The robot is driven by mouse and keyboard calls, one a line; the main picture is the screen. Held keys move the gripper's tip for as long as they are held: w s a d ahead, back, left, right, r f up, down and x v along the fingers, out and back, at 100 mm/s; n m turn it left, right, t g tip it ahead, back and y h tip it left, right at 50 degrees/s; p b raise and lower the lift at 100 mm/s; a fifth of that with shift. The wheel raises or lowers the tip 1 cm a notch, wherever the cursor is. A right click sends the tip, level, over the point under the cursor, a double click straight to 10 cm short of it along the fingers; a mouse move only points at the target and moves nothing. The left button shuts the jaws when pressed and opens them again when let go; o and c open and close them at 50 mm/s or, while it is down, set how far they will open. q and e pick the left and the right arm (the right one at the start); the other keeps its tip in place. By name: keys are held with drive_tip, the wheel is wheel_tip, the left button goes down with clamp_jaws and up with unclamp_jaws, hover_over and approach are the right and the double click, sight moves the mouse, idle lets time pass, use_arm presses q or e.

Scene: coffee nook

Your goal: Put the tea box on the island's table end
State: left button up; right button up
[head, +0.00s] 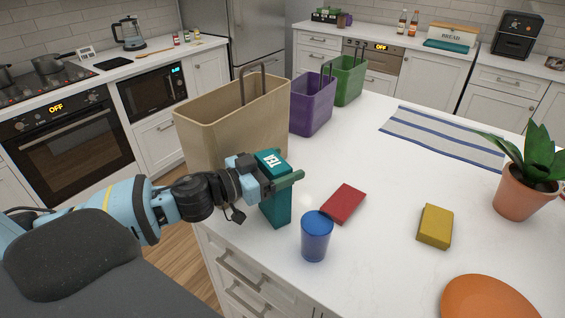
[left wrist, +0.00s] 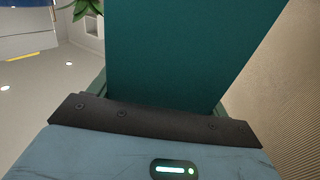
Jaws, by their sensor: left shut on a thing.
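The teal tea box (head: 275,207) stands upright at the near left edge of the white island top (head: 385,225), in front of the beige bag. My left gripper (head: 282,182) is shut on it near its top. The box also fills the upper middle of the left wrist view (left wrist: 190,50), between the fingers. Whether the box's base touches the island top is hard to tell. My right gripper does not show.
A blue cup (head: 316,236) stands close to the box's right, with a red block (head: 343,204) behind it. The beige bag (head: 225,120) is close behind the gripper. A yellow block (head: 435,226), an orange plate (head: 487,298) and a potted plant (head: 521,190) are further right. Free room lies mid-island.

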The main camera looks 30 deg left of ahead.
use_arm(q)
drive_tip(key=shift+s, duration=0.3)
drive_tip(key=shift+r, duration=0.1)
drive_tip(key=shift+w+d, duration=0.2)
drive_tip(key=shift+d, duration=0.05)
drive_tip(key=o, duration=1.1)
drive_tip(key=shift+s+a, duration=0.1)
drive_tip(key=shift+o, duration=1.2)
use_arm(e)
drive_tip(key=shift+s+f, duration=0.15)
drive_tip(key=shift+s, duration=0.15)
